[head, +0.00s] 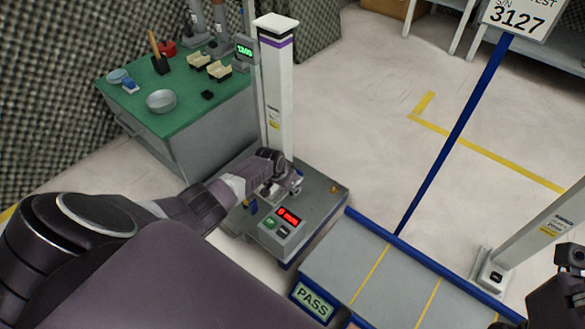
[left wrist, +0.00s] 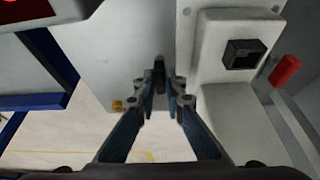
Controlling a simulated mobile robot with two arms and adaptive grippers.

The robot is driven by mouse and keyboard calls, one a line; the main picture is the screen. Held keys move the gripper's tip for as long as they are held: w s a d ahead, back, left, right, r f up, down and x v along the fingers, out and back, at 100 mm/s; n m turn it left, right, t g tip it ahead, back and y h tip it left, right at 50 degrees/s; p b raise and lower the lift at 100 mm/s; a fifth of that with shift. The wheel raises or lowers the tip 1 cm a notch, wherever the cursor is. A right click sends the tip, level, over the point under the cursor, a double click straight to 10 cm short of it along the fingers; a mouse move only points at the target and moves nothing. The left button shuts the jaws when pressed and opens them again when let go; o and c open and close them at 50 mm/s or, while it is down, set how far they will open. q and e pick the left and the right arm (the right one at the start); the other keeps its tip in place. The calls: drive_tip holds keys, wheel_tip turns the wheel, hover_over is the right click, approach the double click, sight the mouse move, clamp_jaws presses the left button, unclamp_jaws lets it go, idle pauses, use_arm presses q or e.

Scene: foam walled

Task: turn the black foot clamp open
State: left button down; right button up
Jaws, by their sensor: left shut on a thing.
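My left gripper (head: 291,184) is low at the foot of the white column (head: 277,95), over the grey base plate of the machine. In the left wrist view its two fingers (left wrist: 159,92) come together on a small dark upright piece, the black foot clamp (left wrist: 159,68). The fingers hide its lower part, and I cannot tell how far it is turned. In the head view the gripper hides the clamp. Part of my right arm, with its gripper (head: 570,258), shows at the right edge; its fingers cannot be made out.
A display box (head: 282,227) reading red figures stands at the base plate's front. A green-topped bench (head: 185,115) with small items is behind left. A conveyor (head: 375,275) with a PASS sign, a blue post (head: 455,135) and a second white column (head: 540,235) are right. Open floor lies behind.

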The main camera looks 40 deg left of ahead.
use_arm(q)
drive_tip(key=c, duration=2.1)
unclamp_jaws()
drive_tip(key=shift+s, duration=0.1)
drive_tip(key=shift+o, duration=0.6)
drive_tip(key=shift+r, duration=0.15)
drive_tip(key=v, duration=1.1)
drive_tip(key=shift+r, duration=0.35)
drive_tip(key=shift+s, duration=0.1)
